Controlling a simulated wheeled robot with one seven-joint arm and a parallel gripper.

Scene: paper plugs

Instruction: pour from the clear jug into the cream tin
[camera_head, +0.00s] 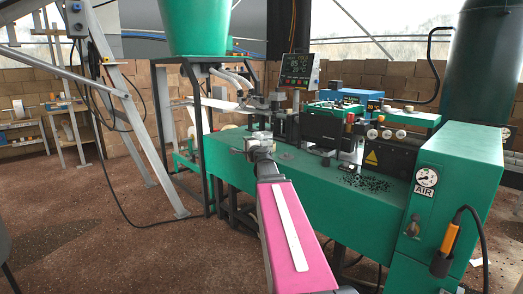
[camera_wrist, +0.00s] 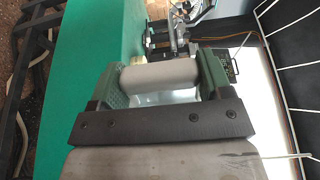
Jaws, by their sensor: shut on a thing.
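My gripper (camera_head: 262,142) is over the near left part of the green machine bench in the head view. In the wrist view its two green-and-dark fingers (camera_wrist: 160,82) are shut on a pale grey bar, with a clear, shiny surface just beside it. This looks like the clear jug (camera_wrist: 180,97), held by its handle; most of its body is hidden. I cannot tell its tilt or whether anything is in it. I cannot pick out the cream tin with certainty in either view.
The green bench (camera_head: 325,195) carries metal fittings, black housings and scattered dark bits. A display (camera_head: 299,68) stands behind. A green hopper (camera_head: 195,25) hangs on a black frame at left. A green cabinet (camera_head: 455,190) with an air gauge is at right. Brown floor is open at left.

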